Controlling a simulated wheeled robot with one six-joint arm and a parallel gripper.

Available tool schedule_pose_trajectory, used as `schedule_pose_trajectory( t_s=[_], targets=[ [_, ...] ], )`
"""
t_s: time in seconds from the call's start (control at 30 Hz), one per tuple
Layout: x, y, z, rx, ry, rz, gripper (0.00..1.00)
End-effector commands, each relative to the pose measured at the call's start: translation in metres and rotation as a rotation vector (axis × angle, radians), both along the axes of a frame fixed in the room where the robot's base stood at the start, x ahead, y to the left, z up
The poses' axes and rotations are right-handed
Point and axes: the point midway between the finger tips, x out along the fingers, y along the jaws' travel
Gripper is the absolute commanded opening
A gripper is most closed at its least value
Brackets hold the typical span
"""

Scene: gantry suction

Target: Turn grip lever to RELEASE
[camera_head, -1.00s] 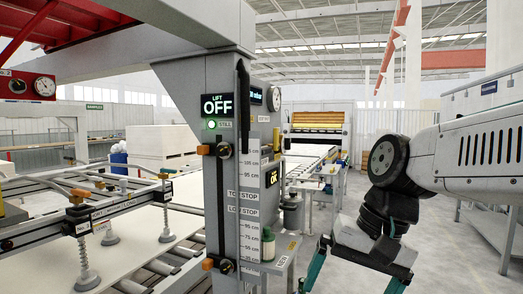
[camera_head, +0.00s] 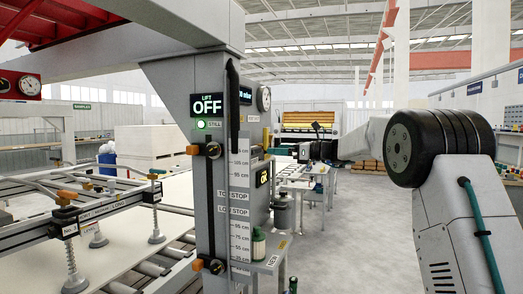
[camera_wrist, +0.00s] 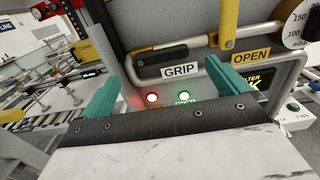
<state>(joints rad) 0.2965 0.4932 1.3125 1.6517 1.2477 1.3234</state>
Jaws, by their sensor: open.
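My gripper (camera_wrist: 168,88) is open and empty in the wrist view, its two teal fingers spread before a grey panel. A "GRIP" label (camera_wrist: 180,70) is on the panel just beyond and between the fingers. A pale metal bar (camera_wrist: 180,44), perhaps the grip lever, runs above this label; its pivot and exact setting are unclear. A yellow "OPEN" tag (camera_wrist: 250,55) is at the right. I cannot read a RELEASE mark. In the head view my gripper (camera_head: 292,151) is small, beside the right side of the grey column (camera_head: 215,150); the lever is not visible there.
A red lamp (camera_wrist: 152,97) and a green lamp (camera_wrist: 183,96) glow below the label. A round gauge (camera_wrist: 300,18) is at the upper right. A green bottle (camera_head: 258,243) stands on a small shelf. Floor at the right is open.

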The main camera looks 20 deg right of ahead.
Motion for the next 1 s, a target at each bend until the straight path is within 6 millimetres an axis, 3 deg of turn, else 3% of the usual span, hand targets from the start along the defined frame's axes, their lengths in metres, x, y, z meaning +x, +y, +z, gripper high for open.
schedule_pose_trajectory(
  t_s=[0.43, 0.83, 1.0],
  targets=[
    [0.038, 0.053, 0.000, 0.000, 0.000, 0.002, 1.00],
    [0.043, 0.060, 0.000, 0.000, 0.000, 0.001, 1.00],
    [0.043, 0.060, 0.000, -0.001, 0.001, 0.001, 0.53]
  ],
)
